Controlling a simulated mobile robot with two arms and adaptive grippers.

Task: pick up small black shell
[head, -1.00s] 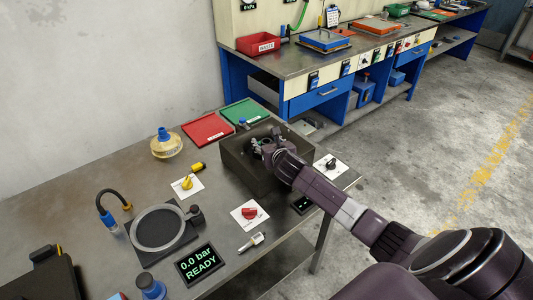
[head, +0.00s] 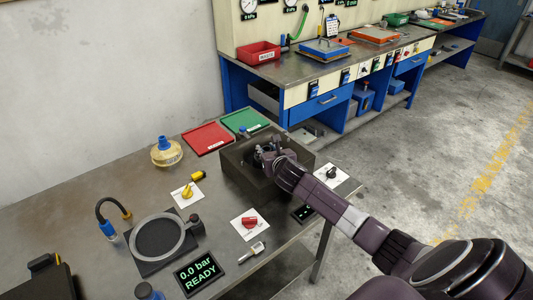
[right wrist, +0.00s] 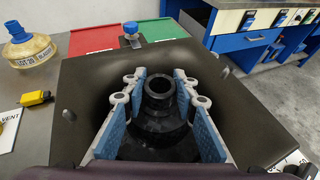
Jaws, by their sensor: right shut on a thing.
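The small black shell (right wrist: 158,110) is a dark stepped round part with a ring-shaped top. In the right wrist view it stands between the blue pads of my right gripper (right wrist: 160,98), inside a dark box-like block (right wrist: 90,80). My right gripper also shows in the head view (head: 266,153), reaching down into the dark block (head: 232,170) on the bench. It is shut on the shell. The shell's lower part is hidden in the dark hollow, so I cannot tell whether it touches the bottom. My left gripper is not in view.
Red (head: 206,138) and green (head: 243,120) trays lie behind the block. A yellowish bottle (head: 166,152) stands left of them. A round ring fixture (head: 159,237) and a display (head: 198,271) reading 0.0 bar READY are nearer. A second bench (head: 280,70) stands behind.

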